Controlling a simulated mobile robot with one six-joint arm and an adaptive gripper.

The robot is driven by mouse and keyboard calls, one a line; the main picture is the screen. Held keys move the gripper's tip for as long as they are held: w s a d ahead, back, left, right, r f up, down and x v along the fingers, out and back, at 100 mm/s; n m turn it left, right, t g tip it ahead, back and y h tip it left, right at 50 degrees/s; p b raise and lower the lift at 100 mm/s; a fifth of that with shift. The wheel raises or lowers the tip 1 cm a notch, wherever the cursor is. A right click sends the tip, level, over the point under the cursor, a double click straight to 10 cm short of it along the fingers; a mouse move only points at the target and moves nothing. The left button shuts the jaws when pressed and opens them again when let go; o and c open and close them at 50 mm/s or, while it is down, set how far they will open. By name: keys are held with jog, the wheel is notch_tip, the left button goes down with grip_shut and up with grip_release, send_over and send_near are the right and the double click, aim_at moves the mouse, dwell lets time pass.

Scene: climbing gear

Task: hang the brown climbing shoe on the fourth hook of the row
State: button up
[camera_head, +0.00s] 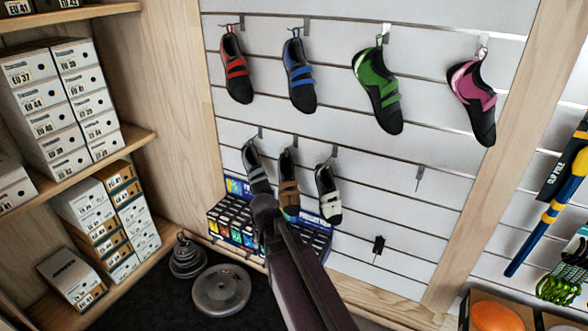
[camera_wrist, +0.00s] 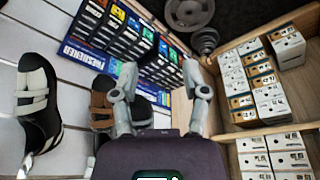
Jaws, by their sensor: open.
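The brown climbing shoe (camera_head: 288,185) hangs in the lower row on the slatted wall, between a grey shoe (camera_head: 254,168) and a white shoe (camera_head: 328,190). It also shows in the wrist view (camera_wrist: 102,103), left of my gripper (camera_wrist: 160,75), partly hidden by other shoes or my finger. My gripper is open with nothing between its fingers. In the head view my arm end covers the area just below the grey shoe, left of the brown shoe's toe. An empty hook (camera_head: 419,178) at the right of the lower row bears nothing.
Red (camera_head: 236,70), blue (camera_head: 300,75), green (camera_head: 379,90) and pink (camera_head: 473,100) shoes hang above. A display of small packs (camera_head: 230,225) stands below the lower row. Weight plates (camera_head: 222,290) lie on the floor. Shelves of shoe boxes (camera_head: 45,105) stand left. A black item (camera_head: 378,246) is on the wall.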

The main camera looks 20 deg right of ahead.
jog(key=w+d+r+m+t+h+b, duration=0.1)
jog(key=w+d+t, duration=0.2)
jog(key=w+d, duration=0.3)
jog(key=w+d+r+t+h, duration=0.15)
jog(key=w+d, duration=0.25)
jog(key=w, duration=0.4)
jog(key=t+h+b, duration=0.1)
jog(key=t+h, duration=0.1)
jog(key=t, duration=0.3)
send_near(292, 161)
jog(key=s, duration=0.1)
jog(key=shift+s+r+m, duration=0.25)
jog(key=shift+m, duration=0.05)
jog(key=shift+w+f, duration=0.1)
jog(key=shift+y, duration=0.25)
jog(key=shift+b+x, duration=2.7)
jog(key=shift+x, duration=4.1)
